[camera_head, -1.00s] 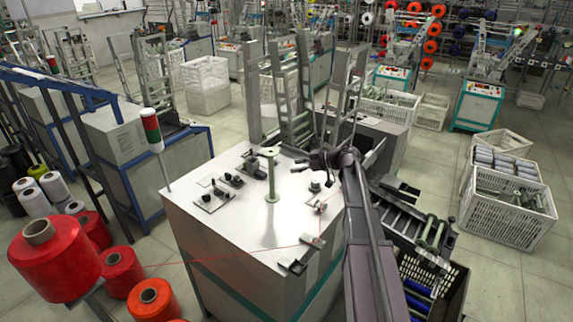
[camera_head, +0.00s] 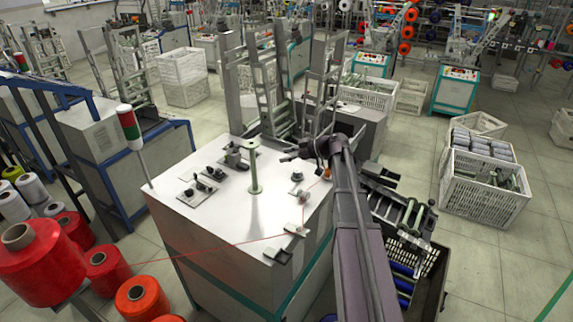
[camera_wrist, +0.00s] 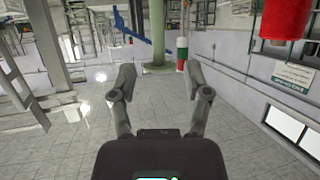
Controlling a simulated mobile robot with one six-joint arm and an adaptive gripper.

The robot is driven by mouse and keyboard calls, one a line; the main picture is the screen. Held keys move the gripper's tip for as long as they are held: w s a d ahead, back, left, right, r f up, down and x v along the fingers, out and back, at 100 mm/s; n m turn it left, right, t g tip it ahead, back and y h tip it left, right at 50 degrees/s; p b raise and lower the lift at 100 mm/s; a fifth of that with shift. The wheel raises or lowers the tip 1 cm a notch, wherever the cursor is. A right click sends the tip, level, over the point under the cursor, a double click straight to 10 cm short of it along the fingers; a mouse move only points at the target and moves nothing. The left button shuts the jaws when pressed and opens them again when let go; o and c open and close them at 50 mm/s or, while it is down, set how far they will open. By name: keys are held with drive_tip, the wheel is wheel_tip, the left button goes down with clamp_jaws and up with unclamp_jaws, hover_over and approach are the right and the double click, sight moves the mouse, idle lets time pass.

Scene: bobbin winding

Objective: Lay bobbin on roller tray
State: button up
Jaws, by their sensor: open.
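A pale green bobbin (camera_head: 254,172) stands upright on the white machine top in the head view. In the wrist view, which looks upside down, the bobbin (camera_wrist: 155,40) shows beyond my fingertips, roughly between them in the picture. My gripper (camera_wrist: 159,75) is open and empty, with its two fingers spread. In the head view my gripper (camera_head: 291,156) is to the right of the bobbin, apart from it and small. The roller tray (camera_head: 374,208) is at the right of the machine, partly behind my arm, with green bobbins (camera_head: 411,214) lying on it.
Small guides and fittings (camera_head: 199,189) stand on the machine top (camera_head: 225,225). A red thread crosses its front from red cones (camera_head: 40,262) at left. A signal lamp (camera_head: 128,124) rises at its left corner. A dark crate (camera_head: 432,285) with blue items sits below the tray.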

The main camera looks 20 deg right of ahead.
drive_tip(key=s+a+f+m+g+h, duration=0.2)
drive_tip(key=s+a+f, duration=0.1)
drive_tip(key=s, duration=0.4)
drive_tip(key=s+a+f+m+g+h, duration=0.2)
drive_tip(key=s+a+f+m+h, duration=0.1)
drive_tip(key=s, duration=0.3)
drive_tip(key=s+a+f+m+g+h, duration=0.2)
drive_tip(key=s+a+f+m, duration=0.1)
drive_tip(key=s, duration=0.4)
drive_tip(key=shift+s+a+f+h, duration=0.2)
drive_tip(key=shift+a+f, duration=0.2)
drive_tip(key=shift+a, duration=0.2)
drive_tip(key=shift+s+a+f+h, duration=0.1)
drive_tip(key=shift+a+f+h, duration=0.1)
drive_tip(key=shift+a+f, duration=0.25)
drive_tip(key=s+m+h, duration=0.1)
drive_tip(key=s, duration=0.1)
drive_tip(key=s+m+h, duration=0.1)
drive_tip(key=s, duration=0.1)
drive_tip(key=s+m+g+h, duration=0.1)
drive_tip(key=s, duration=0.1)
drive_tip(key=shift+s+d+f, duration=0.1)
drive_tip(key=shift+f, duration=0.25)
drive_tip(key=shift+s+d+m+h, duration=0.25)
drive_tip(key=shift+m+h, duration=0.05)
drive_tip(key=shift+m, duration=0.1)
